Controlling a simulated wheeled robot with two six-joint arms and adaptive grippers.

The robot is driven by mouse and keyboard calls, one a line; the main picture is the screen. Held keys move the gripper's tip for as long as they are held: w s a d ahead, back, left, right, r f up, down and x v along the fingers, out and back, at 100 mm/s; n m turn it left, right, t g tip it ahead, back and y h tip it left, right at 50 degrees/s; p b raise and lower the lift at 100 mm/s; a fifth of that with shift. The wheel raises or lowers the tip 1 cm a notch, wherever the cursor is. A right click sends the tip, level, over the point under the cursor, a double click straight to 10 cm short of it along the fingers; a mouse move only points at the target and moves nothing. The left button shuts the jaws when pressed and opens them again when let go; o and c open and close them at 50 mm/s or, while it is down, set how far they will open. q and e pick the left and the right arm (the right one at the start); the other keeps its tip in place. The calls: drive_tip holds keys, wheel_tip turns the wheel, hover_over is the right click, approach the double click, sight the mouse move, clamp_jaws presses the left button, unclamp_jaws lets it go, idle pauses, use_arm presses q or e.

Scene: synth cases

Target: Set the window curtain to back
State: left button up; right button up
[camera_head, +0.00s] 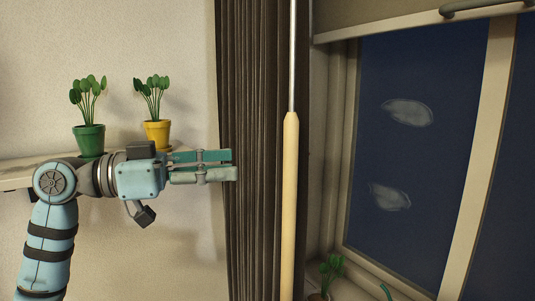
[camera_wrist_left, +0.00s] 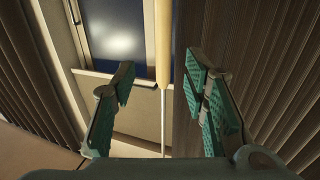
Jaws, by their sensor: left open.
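A dark brown pleated curtain (camera_head: 262,90) hangs gathered to the left of the window (camera_head: 400,150). Its folds also show at the right of the left wrist view (camera_wrist_left: 275,60). A thin rod with a long cream handle (camera_head: 290,200) hangs upright in front of the curtain's right edge. My left gripper (camera_head: 234,165) is open and empty, its fingertips overlapping the curtain's left part in the head view, left of the handle. In the left wrist view the handle (camera_wrist_left: 163,40) shows between the open fingers (camera_wrist_left: 161,82), apparently beyond their tips. My right gripper is out of view.
A green pot (camera_head: 89,140) and a yellow pot (camera_head: 157,134) with plants stand on a wall shelf (camera_head: 18,172) behind my left arm. A blind (camera_head: 400,12) with a dark handle covers the window's top. A small plant (camera_head: 331,268) stands at the lower sill.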

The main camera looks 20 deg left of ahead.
sight(291, 162)
use_arm(q)
drive_tip(key=p+x, duration=0.3)
drive_tip(key=x, duration=0.9)
drive_tip(key=shift+w+d+p, duration=0.2)
drive_tip(key=shift+w+p, duration=0.05)
drive_tip(key=shift+p, duration=0.05)
drive_tip(key=shift+f, duration=0.1)
drive_tip(key=shift+w+a, duration=0.1)
drive_tip(key=shift+c, duration=0.5)
clamp_jaws()
